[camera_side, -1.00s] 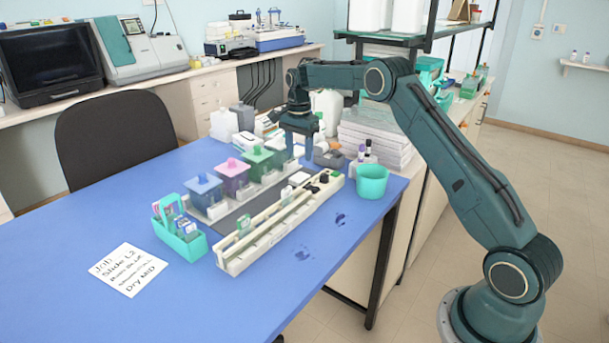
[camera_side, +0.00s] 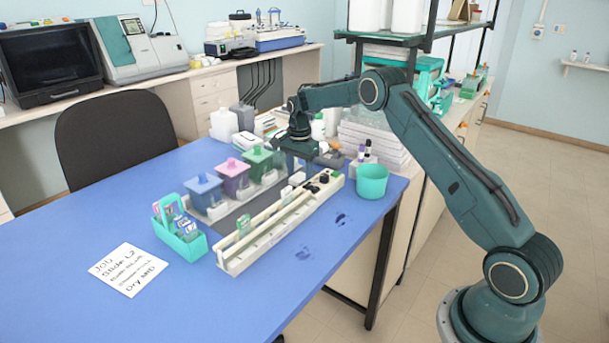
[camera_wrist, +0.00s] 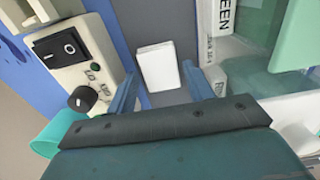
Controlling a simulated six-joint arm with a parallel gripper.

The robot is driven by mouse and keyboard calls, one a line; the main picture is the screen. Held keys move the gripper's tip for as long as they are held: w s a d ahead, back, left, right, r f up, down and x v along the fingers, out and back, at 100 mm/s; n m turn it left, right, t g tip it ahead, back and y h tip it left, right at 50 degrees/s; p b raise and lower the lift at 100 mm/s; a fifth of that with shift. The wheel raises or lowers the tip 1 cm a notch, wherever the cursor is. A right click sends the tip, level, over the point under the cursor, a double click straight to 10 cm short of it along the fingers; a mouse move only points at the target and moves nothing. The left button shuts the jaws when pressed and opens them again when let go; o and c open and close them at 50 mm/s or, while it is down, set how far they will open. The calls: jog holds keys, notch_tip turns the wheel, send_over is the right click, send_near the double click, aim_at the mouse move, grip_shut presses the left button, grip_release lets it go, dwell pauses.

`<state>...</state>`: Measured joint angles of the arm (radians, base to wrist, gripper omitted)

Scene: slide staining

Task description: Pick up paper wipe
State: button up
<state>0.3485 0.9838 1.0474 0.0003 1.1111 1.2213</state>
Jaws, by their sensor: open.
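The paper wipe is a small white folded pad (camera_wrist: 158,66), lying flat in the middle of the wrist view, just beyond my fingertips. In the side view it is a small white patch (camera_side: 297,178) beside the long cream rack, partly hidden by my gripper. My gripper (camera_wrist: 158,82) is open, with one blue finger to each side of the near end of the wipe. No contact with the wipe shows. In the side view my gripper (camera_side: 297,166) hangs low, and its fingertips are hard to make out.
A cream control box with a black switch (camera_wrist: 68,47) and knob stands close left of my fingers. A clear green-lidded jar (camera_wrist: 250,70) stands close on the right. A teal beaker (camera_side: 371,184) is near the table edge. Coloured staining jars (camera_side: 203,188) line the rack's far side.

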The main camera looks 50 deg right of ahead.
aim_at(300, 177)
jog(key=shift+f, duration=0.45)
jog(key=c, duration=0.8)
jog(key=shift+r, duration=0.15)
notch_tip(300, 177, up, 20)
jog(key=shift+f, duration=0.1)
dwell(0.5)
dwell(0.4)
